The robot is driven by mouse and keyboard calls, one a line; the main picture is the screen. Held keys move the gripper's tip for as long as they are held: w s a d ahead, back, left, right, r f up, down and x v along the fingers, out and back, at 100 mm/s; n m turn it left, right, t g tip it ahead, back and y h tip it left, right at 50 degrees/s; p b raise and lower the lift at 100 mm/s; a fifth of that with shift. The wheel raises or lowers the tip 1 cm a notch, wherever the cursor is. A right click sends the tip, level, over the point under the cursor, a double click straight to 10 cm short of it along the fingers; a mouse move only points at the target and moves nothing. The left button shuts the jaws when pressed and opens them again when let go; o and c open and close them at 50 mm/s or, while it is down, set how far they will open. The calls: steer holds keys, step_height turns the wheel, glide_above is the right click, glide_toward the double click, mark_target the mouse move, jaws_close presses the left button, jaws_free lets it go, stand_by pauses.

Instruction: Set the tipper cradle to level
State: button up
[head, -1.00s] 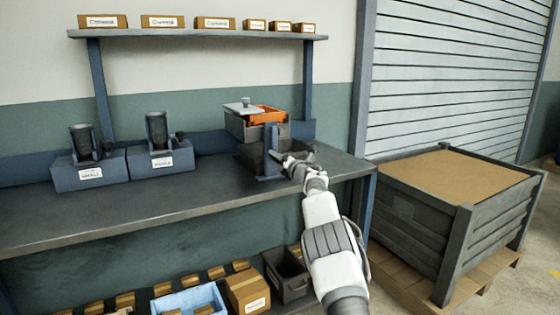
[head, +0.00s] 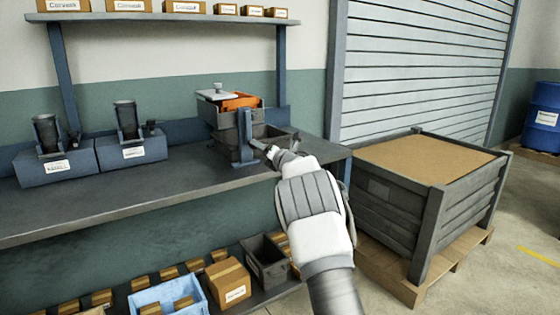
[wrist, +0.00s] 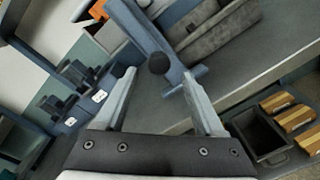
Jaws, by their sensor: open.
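The tipper cradle (head: 226,117) is a grey box with an orange part (head: 240,101) in it, up on a blue stand (head: 246,135) at the bench's right end. It looks about level, but its exact tilt is hard to tell. In the wrist view the blue upright (wrist: 150,35) runs slantwise, and a dark round knob (wrist: 158,63) shows between my fingertips. My gripper (wrist: 157,77) is open around the knob's line of sight; contact cannot be told. In the head view my gripper (head: 265,147) is small, beside the stand's right side.
A dark bin (head: 272,136) sits under the cradle on the bench (head: 130,197). Two blue units with black cups (head: 130,150) stand to the left. A large crate (head: 398,212) is on the right. Boxes and a dark tray (head: 265,260) lie below the bench.

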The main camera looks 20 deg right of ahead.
steer(key=v, duration=1)
steer(key=shift+s+d+p, duration=0.2)
steer(key=shift+s+p, duration=0.15)
steer(key=shift+s, duration=0.05)
steer(key=s+d+r+m+g+h, duration=0.1)
steer(key=s+d+r+m+h, duration=0.1)
steer(key=s+r+m+h, duration=0.4)
steer(key=s+d+r+m+g+h, duration=0.1)
steer(key=s+d+r+m+g, duration=0.1)
steer(key=s+m, duration=0.8)
steer(key=s+a+f+m+g+y, duration=0.1)
steer(key=s+a+f+m+g, duration=0.3)
steer(key=s, duration=0.8)
steer(key=s+a+f+m+g, duration=0.1)
steer(key=s+a+f+m, duration=0.4)
steer(key=s, duration=0.6)
steer(key=s+a+f+m+g+y, duration=0.1)
steer(key=s+a+f+m+g, duration=0.3)
steer(key=s, duration=0.8)
step_height(320, 180, up, 27)
steer(key=d+m+p, duration=0.1)
steer(key=p, duration=2.4)
steer(key=shift+w+d+t, duration=0.2)
steer(key=shift+w+t, duration=0.2)
steer(key=shift+w, duration=0.05)
steer(key=shift+f, duration=0.15)
